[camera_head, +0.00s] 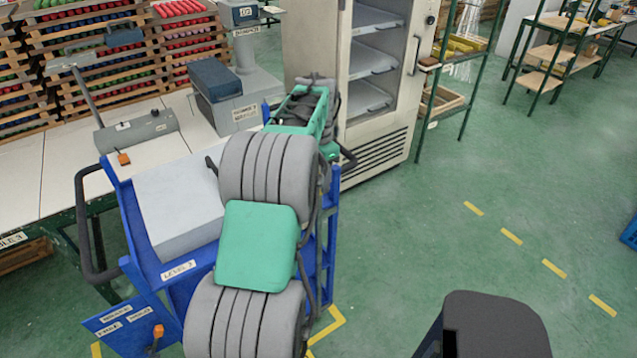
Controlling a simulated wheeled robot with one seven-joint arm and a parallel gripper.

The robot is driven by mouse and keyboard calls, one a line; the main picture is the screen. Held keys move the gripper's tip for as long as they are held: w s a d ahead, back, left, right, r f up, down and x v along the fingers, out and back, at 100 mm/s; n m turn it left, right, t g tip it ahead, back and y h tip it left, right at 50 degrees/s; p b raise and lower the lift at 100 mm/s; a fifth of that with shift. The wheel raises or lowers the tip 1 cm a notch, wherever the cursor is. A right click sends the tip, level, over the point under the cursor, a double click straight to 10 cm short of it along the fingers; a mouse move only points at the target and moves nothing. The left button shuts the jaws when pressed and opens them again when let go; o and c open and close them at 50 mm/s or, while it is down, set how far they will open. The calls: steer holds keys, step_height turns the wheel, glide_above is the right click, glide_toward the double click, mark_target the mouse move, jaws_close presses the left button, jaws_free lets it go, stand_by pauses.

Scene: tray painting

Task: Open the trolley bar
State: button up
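The blue trolley (175,285) stands at the left centre, with a pale block on its top shelf labelled LEVEL 3. A dark bar (84,225) bends out from its left side. A blue panel with small labels and an orange-tipped lever (157,337) is at its lower front. My grey and green arm reaches up across the trolley's right part and hides much of it. The far end of my arm is by the trolley's back right corner. My gripper's fingers cannot be made out there, and I see nothing held.
A white table (52,172) with grey devices stands left of and behind the trolley. Racks of coloured rolls (95,70) are behind it. An open cabinet (375,130) with shelves stands behind my arm.

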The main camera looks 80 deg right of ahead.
steer(key=shift+f, duration=1.15)
jaws_close()
stand_by(0.5)
